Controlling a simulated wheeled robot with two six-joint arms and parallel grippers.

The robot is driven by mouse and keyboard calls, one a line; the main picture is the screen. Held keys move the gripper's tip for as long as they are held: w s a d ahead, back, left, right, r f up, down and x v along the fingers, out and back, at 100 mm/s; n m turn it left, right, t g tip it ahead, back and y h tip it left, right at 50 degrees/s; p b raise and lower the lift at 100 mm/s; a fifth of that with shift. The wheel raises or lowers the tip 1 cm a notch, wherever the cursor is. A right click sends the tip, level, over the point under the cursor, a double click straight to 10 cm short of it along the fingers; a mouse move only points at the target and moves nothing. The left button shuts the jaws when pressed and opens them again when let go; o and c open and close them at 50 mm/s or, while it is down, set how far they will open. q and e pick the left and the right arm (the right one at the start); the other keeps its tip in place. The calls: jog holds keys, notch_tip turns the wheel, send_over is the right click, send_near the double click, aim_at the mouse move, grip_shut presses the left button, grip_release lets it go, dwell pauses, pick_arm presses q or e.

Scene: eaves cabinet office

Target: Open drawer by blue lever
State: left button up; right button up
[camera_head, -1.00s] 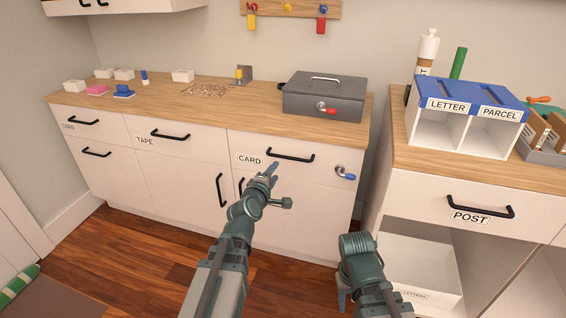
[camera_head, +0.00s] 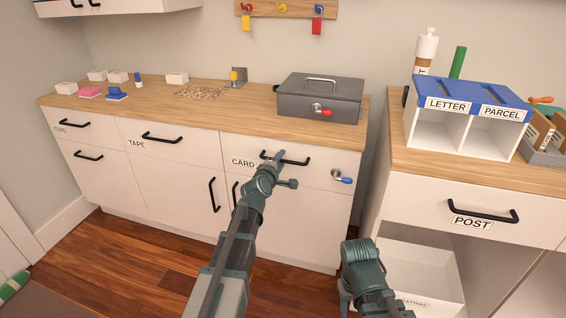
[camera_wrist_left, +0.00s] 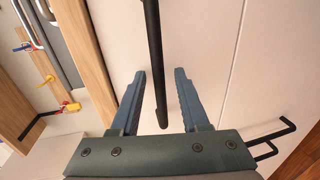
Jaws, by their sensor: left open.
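The CARD drawer (camera_head: 310,173) is shut in the white cabinet under the wooden counter. Its black bar handle (camera_head: 294,161) runs across the front. The blue lever (camera_head: 342,178) sits on a round metal mount at the drawer's right side. My left gripper (camera_head: 277,160) is at the left part of the handle and covers some of it. In the left wrist view, the open fingers (camera_wrist_left: 160,75) stand on either side of the handle bar (camera_wrist_left: 153,45), with gaps visible. My right arm shows at the bottom, but its gripper is not visible.
A grey metal box (camera_head: 319,98) with a red lever stands on the counter above the drawer. The POST cabinet (camera_head: 425,205) stands at the right. Other closed drawers lie left, and a vertical door handle (camera_head: 213,195) is below.

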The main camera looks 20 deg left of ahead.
pick_arm(q)
jog(key=shift+w, duration=0.1)
grip_shut()
dwell(1.4)
